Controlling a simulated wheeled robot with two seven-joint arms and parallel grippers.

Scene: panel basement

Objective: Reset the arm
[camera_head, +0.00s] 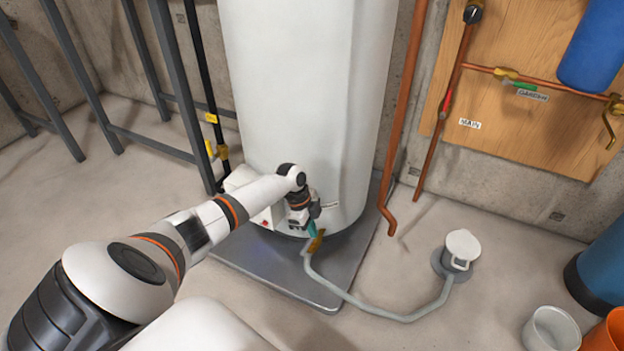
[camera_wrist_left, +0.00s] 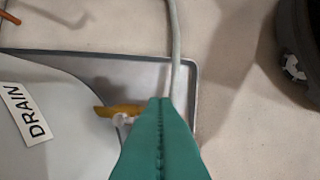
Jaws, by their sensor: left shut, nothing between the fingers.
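My left arm reaches in from the left of the head view. Its gripper (camera_head: 312,226) is low at the front of the white tank (camera_head: 300,90). In the left wrist view the teal fingers (camera_wrist_left: 160,135) are shut together with nothing between them. A brass drain valve (camera_wrist_left: 118,110) shows just left of the fingertips there, partly hidden by them; I cannot tell whether they touch it. A label reading DRAIN (camera_wrist_left: 36,112) is on the tank beside it. My right gripper is not in view.
The tank stands on a grey metal tray (camera_head: 285,277). A grey hose (camera_head: 385,314) runs from the valve to a floor drain (camera_head: 460,252). A bucket (camera_head: 552,330) and an orange container (camera_head: 608,332) stand at the right. Copper pipes (camera_head: 408,100) and a wooden panel (camera_head: 520,75) line the wall.

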